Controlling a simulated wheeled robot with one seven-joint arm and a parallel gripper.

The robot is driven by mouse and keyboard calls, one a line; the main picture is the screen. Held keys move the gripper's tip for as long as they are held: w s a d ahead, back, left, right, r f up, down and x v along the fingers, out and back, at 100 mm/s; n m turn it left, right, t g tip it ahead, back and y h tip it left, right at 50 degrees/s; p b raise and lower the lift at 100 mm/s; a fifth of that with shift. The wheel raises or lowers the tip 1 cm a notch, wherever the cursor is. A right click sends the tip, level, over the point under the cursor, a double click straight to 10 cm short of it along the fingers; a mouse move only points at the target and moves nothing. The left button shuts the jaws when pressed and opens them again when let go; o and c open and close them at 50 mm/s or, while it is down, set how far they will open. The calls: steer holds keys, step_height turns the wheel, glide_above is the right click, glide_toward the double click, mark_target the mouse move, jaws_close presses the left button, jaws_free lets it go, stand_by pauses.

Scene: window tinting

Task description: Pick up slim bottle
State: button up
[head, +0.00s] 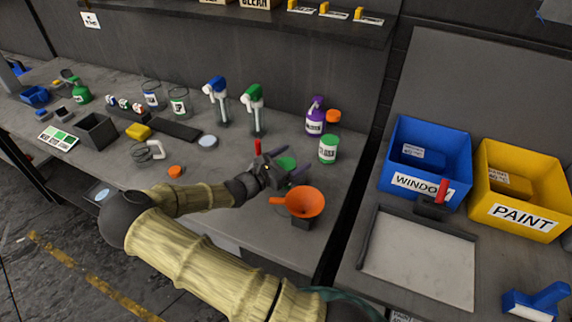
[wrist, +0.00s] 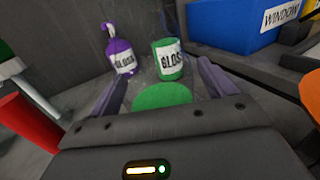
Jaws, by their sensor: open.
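A purple bottle with a GLOSS label (head: 315,121) stands upright toward the back of the bench; it also shows in the wrist view (wrist: 121,57). A green GLOSS container (head: 328,150) stands just in front of it, and in the wrist view (wrist: 168,62) it is ahead of the jaws. I cannot tell for certain which one is the slim bottle. My gripper (head: 292,165) is open and low over the bench, left of both, with its fingers apart and touching neither. A green disc (wrist: 162,95) shows between the fingers.
An orange funnel (head: 305,202) stands close in front of my gripper. A red upright piece (head: 257,147) is just behind it. Spray bottles with blue (head: 216,86) and green (head: 253,97) heads stand further left. The blue WINDOW bin (head: 428,160) is right, across a gap.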

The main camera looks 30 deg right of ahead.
stand_by(0.4)
steer(key=c, duration=1.2)
steer(key=shift+r, duration=0.15)
step_height(320, 180, up, 18)
steer(key=p, duration=1.5)
